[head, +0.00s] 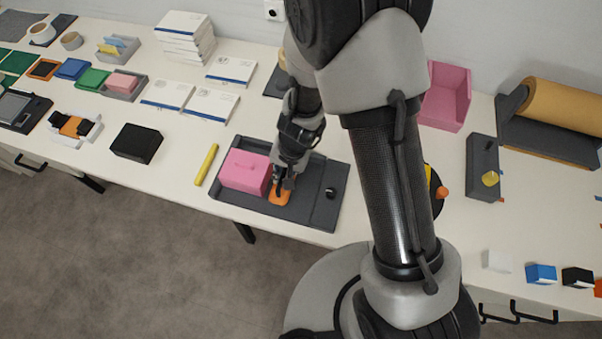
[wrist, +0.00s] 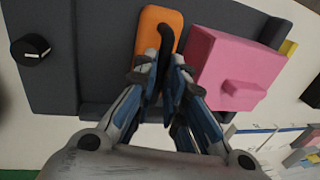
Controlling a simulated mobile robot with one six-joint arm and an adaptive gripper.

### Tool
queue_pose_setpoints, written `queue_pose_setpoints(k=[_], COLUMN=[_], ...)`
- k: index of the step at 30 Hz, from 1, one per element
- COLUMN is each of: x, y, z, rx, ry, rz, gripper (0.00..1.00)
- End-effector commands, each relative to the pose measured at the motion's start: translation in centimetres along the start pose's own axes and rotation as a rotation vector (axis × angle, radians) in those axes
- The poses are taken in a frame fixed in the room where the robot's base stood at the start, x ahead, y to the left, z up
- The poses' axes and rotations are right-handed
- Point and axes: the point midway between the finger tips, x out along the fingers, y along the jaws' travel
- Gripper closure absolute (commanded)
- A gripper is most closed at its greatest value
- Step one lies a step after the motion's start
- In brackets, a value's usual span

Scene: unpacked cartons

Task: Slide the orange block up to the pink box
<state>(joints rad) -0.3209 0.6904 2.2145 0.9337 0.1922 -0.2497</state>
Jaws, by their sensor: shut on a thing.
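The orange block (head: 279,197) lies on a dark grey tray (head: 322,211), just right of the pink box (head: 243,170). In the wrist view the orange block (wrist: 155,22) has a dark upright piece on it, and the pink box (wrist: 236,65) with its small raised grip is close to its right. Only a thin gap shows there; I cannot tell if they touch lower down. My gripper (head: 285,183) points down over the block. In the wrist view its fingers (wrist: 163,72) are closed around the dark piece on the block and hide the block's near end.
A black knob (head: 330,192) stands on the tray's right part. A yellow marker-like stick (head: 206,165) lies left of the tray, with a black box (head: 137,143) further left. Beyond the tray are white booklets (head: 210,105). A pink bin (head: 446,97) stands right of my arm.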

Motion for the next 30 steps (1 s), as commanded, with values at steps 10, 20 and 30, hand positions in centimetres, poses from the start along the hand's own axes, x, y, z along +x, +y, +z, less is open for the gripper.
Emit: queue_pose_setpoints(k=[10, 20, 30], x=[0.4, 0.4, 0.4], y=[-2.0, -2.0, -1.9], z=[0.0, 0.0, 0.0], rx=[0.001, 0.001, 0.000], ry=[0.002, 0.002, 0.001], rz=[-0.001, -0.001, 0.000], gripper=[1.00, 0.74, 0.69])
